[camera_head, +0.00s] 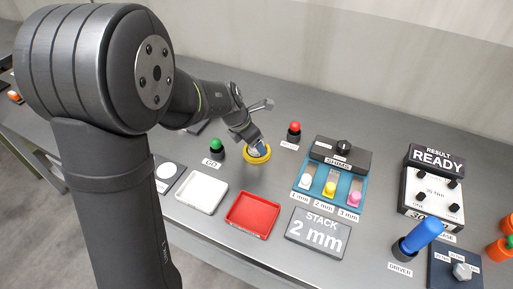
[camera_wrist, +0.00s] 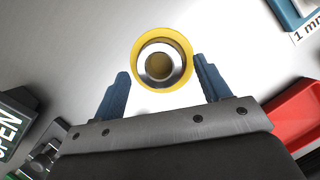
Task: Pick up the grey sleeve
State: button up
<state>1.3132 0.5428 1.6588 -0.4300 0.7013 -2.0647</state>
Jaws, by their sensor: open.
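The grey sleeve (camera_wrist: 159,65) shows in the wrist view as a shiny metal ring with a dark bore, seen from above. It sits inside a yellow ring (camera_wrist: 138,63), which also shows in the head view (camera_head: 258,160). My gripper (camera_wrist: 161,78) is open, its two blue fingers apart and nothing held between them. In the wrist view, the fingertips lie to the left and right of the yellow ring's lower part. In the head view, my gripper (camera_head: 254,143) is over the ring and hides most of the sleeve. Contact cannot be told.
A green GO button (camera_head: 216,146) and a red button (camera_head: 294,128) flank the ring. A white tray (camera_head: 201,208) and red tray (camera_head: 250,232) lie in front. The shim rack (camera_head: 318,177), stack display (camera_head: 318,232) and blue driver (camera_head: 422,235) stand to the right.

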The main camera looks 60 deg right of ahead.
jog(key=shift+x, duration=0.8)
jog(key=shift+c, duration=0.3)
jog(key=shift+r, duration=0.1)
jog(key=c, duration=1.2)
